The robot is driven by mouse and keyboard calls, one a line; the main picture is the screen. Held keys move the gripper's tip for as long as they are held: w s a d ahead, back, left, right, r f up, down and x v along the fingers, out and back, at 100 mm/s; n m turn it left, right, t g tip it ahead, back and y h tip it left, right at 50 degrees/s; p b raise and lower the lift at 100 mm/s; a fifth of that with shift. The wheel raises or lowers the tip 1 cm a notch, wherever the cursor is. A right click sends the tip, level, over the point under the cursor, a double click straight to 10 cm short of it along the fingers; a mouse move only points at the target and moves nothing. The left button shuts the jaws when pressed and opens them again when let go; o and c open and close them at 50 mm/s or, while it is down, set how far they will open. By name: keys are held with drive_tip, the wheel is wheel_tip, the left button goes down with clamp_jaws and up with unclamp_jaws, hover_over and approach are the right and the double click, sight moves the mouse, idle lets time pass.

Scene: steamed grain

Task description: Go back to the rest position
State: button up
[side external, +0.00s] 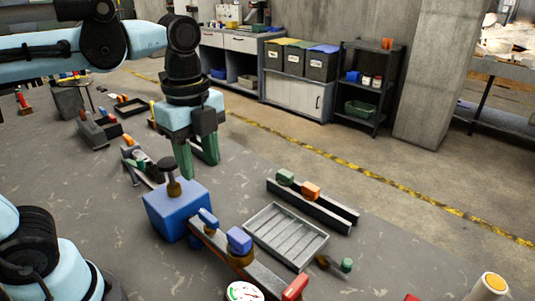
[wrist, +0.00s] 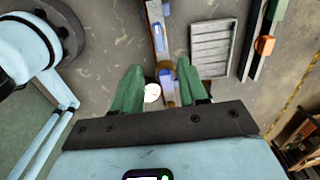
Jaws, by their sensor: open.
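My gripper (side external: 198,172) hangs with its two green fingers pointing down, parted, with nothing seen between them in the side view. It is above and behind a blue box (side external: 172,213) with a dark knob (side external: 172,183) on top; I cannot tell the exact gap. In the wrist view, the gripper (wrist: 160,68) shows its fingers spread wide. A blue piece (wrist: 167,82) and a white round thing (wrist: 152,93) appear in the gap, seemingly lower down. A long rail (side external: 225,250) with blue blocks (side external: 239,240) runs forward from the blue box.
A grey slatted tray (side external: 287,237) lies right of the rail. Behind it is another rail (side external: 330,207) with a green block (side external: 285,177) and an orange block (side external: 311,191). A white-faced gauge (side external: 244,292) is at the front. Shelves (side external: 365,85) stand behind; floor right is mostly clear.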

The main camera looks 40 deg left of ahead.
drive_tip(key=w+a+f+n+t, duration=0.1)
drive_tip(key=a+f+n+t, duration=0.1)
drive_tip(key=n, duration=0.7)
drive_tip(key=w+a+f+n+t, duration=0.1)
drive_tip(key=f+n+t, duration=0.3)
drive_tip(key=n, duration=0.4)
drive_tip(key=shift+w+a+f+n+t, duration=0.2)
drive_tip(key=shift+a+f+n+t, duration=0.2)
drive_tip(key=shift+a+t, duration=0.1)
